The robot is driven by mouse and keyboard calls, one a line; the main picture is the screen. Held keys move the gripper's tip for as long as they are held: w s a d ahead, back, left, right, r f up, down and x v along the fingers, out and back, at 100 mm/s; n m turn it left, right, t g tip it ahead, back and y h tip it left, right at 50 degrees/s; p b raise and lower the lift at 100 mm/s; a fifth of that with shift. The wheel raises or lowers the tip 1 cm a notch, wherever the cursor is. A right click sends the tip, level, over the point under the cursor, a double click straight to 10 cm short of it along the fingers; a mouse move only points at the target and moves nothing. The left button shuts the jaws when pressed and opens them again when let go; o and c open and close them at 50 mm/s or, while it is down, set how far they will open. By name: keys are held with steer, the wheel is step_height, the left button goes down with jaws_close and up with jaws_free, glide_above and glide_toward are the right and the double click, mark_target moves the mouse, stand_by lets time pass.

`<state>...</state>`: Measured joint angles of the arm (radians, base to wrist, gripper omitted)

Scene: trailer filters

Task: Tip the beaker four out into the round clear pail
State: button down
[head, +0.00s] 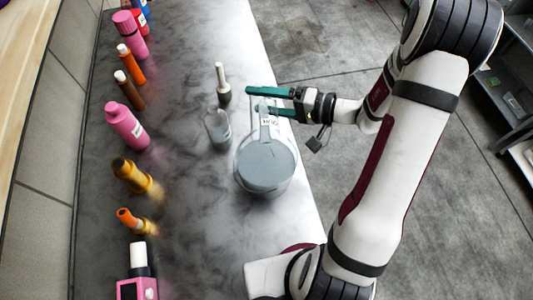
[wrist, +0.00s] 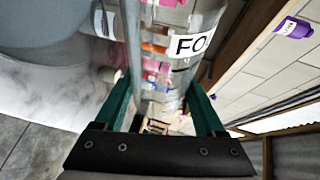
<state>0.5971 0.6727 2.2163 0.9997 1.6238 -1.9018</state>
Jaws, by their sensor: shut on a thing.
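My gripper (head: 256,101) has green fingers and is shut on a clear beaker (head: 258,103). In the wrist view the beaker (wrist: 175,75) stands between the fingers, with a white label reading "FO" and the rest cut off. It looks see-through, with coloured bottles showing behind it. The round clear pail (head: 239,178) stands on the counter just below the gripper in the head view, with a wide grey surface inside. The beaker overlaps the pail's far rim in the head view. I cannot tell the beaker's exact tilt or whether anything is flowing.
A small clear cup (head: 217,127) with grey contents stands left of the pail. A pale upright pestle-like thing (head: 222,85) is behind it. Several pink, brown and yellow bottles (head: 126,125) line the counter's left side. The grey counter (head: 190,215) is clear between them and the pail.

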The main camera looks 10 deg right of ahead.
mark_target(263, 99)
steer(key=shift+s+r+n+t, duration=0.3)
steer(key=shift+r+n, duration=0.4)
stand_by(0.8)
steer(key=shift+s+a+r+n+t+y, duration=0.15)
steer(key=shift+s+r+n+t+y, duration=0.4)
steer(key=shift+r+n, duration=0.4)
stand_by(1.1)
steer(key=shift+s+a+r+n+t+y, duration=0.15)
steer(key=shift+s+r+n+y, duration=0.15)
steer(key=shift+s+n, duration=0.25)
steer(key=shift+s+r+n+t+y, duration=0.15)
steer(key=shift+s+r+n+y, duration=0.15)
steer(key=shift+n, duration=0.45)
steer(key=shift+s+a+r+n+t+y, duration=0.15)
steer(key=shift+s+r+n+y, duration=0.2)
steer(key=shift+n, duration=0.3)
stand_by(1.2)
steer(key=shift+d, duration=0.1)
stand_by(0.7)
